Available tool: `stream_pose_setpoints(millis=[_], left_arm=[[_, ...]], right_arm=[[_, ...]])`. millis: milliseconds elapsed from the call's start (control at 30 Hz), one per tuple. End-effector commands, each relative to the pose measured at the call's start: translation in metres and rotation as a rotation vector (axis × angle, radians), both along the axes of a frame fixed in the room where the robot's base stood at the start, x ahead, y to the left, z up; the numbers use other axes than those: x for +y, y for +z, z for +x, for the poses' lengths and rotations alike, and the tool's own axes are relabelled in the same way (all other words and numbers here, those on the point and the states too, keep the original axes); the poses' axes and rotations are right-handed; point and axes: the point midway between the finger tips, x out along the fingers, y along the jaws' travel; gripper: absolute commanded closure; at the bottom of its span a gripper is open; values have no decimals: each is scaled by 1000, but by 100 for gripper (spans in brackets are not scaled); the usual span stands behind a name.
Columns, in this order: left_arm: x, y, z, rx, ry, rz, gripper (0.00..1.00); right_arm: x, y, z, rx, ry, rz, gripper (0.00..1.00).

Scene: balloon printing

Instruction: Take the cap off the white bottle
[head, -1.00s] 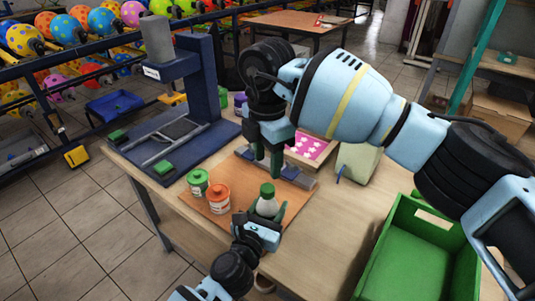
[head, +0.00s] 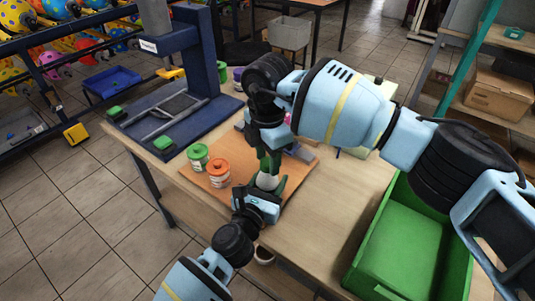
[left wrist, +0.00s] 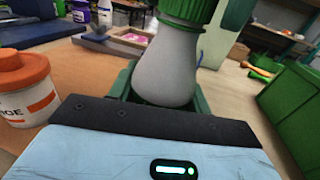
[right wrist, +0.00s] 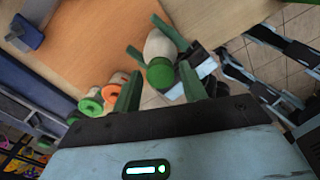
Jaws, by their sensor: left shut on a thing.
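The white bottle (head: 268,181) stands upright near the front edge of the orange-brown board. My left gripper (head: 266,190) is shut on its body, also seen in the left wrist view (left wrist: 166,75). Its green cap (right wrist: 160,73) is on the bottle and shows at the top of the left wrist view (left wrist: 187,10). My right gripper (head: 269,165) is above the bottle, pointing down. Its fingers are open on either side of the cap, with a gap visible in the right wrist view. In the head view the right fingers hide the cap.
A green-lidded jar (head: 198,157) and an orange-lidded jar (head: 218,172) stand left of the bottle on the board (head: 236,148). A blue press stand (head: 195,60) is at the back left. A green crate (head: 400,255) is at the right. Bare table lies between board and crate.

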Motion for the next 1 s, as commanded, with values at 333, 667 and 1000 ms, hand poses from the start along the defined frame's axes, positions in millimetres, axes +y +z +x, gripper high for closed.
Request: stream_pose_setpoints(millis=[333,667,1000], left_arm=[[0,-1,0,1,0,1,100],[0,-1,0,1,0,1,100],[0,-1,0,0,0,2,100]], right_arm=[[0,0,0,0,0,0,99],[0,0,0,0,261,0,99],[1,1,0,-2,832,-2,99]])
